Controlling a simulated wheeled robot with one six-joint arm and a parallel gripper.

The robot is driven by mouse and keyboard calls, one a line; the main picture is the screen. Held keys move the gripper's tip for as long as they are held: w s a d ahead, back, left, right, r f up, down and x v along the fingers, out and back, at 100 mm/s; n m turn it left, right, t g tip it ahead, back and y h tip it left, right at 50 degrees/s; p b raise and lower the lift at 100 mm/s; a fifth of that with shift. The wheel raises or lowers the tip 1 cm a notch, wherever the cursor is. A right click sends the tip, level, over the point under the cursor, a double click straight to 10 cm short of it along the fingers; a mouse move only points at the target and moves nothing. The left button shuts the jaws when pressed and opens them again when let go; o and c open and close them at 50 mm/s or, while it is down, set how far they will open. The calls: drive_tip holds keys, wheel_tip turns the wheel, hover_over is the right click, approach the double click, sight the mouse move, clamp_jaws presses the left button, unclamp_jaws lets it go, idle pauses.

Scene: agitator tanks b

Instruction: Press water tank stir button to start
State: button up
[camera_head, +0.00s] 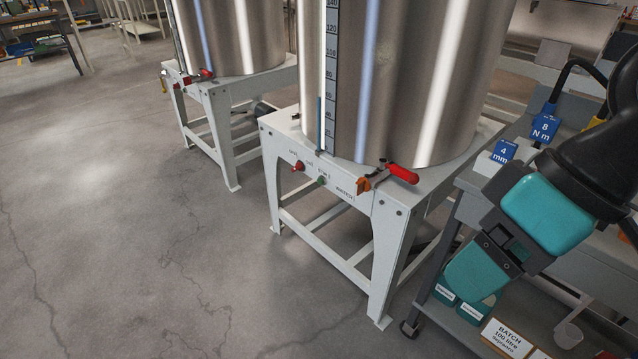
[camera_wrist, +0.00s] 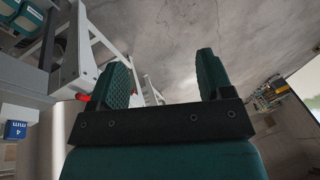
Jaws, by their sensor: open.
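The nearer steel water tank (camera_head: 400,80) stands on a white frame (camera_head: 385,225) in the head view. On the frame's front panel are a red button (camera_head: 299,166) and a green button (camera_head: 321,181), with small labels I cannot read clearly. A valve with a red handle (camera_head: 402,174) sits to their right at the tank's base. My gripper (camera_head: 462,290) is at the lower right of the head view, to the right of the frame and apart from the buttons. In the wrist view my gripper (camera_wrist: 165,80) is open, its two teal fingers apart with nothing between them.
A second tank (camera_head: 235,35) on its own frame stands behind on the left. A grey cart (camera_head: 450,235) at the right carries blue signs (camera_head: 545,127) and a BATCH box (camera_head: 508,338). The concrete floor (camera_head: 130,240) at the left is clear.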

drive_tip(key=shift+c, duration=0.4)
clamp_jaws()
idle(1.2)
